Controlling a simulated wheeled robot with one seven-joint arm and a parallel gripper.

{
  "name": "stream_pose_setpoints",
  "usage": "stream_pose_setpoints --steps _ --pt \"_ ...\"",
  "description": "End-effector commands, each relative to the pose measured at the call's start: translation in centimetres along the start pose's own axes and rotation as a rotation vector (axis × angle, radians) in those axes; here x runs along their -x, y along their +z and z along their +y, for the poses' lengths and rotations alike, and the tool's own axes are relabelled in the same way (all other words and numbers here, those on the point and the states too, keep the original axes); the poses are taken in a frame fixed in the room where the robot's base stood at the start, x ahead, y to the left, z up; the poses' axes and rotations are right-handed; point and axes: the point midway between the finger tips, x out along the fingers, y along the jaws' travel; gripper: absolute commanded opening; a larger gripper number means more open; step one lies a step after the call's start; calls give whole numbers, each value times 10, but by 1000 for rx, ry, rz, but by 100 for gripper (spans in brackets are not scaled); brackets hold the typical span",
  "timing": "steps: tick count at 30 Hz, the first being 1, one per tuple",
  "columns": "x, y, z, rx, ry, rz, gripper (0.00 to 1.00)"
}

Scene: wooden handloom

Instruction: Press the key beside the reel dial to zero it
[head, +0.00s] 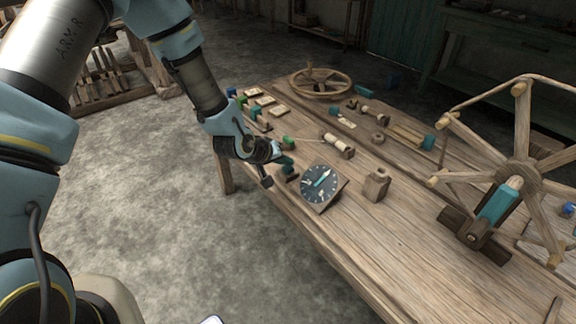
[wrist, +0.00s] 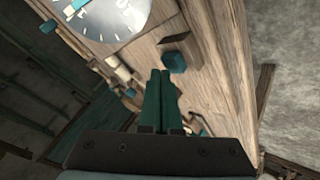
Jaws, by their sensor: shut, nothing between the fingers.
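The reel dial (head: 322,183) is a dark round face with pale marks and a light teal pointer, on a tilted wooden block near the table's front edge. In the wrist view its face (wrist: 108,14) shows at the top, partly cut off. The key (wrist: 174,62) is a small teal block on a wooden mount beside the dial. In the head view it is hard to separate from my fingers. My gripper (wrist: 160,72) is shut and empty, its teal fingertips close to the key in the wrist view. I cannot tell whether they touch it.
The wooden table (head: 400,240) also carries a small wooden block (head: 376,184) right of the dial, a large spoked reel (head: 520,172) at the right, and a flat wheel (head: 319,82) at the back. Spools and small coloured pieces lie behind my gripper. The table's front middle is clear.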

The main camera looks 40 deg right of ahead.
Motion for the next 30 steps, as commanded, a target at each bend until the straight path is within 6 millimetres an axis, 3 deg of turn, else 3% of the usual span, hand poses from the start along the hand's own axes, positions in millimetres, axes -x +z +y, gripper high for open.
stream_pose_setpoints --steps 17,30 --pt "9 -7 7 0 1 1 0" --pt "38 -27 28 0 0 0 0"
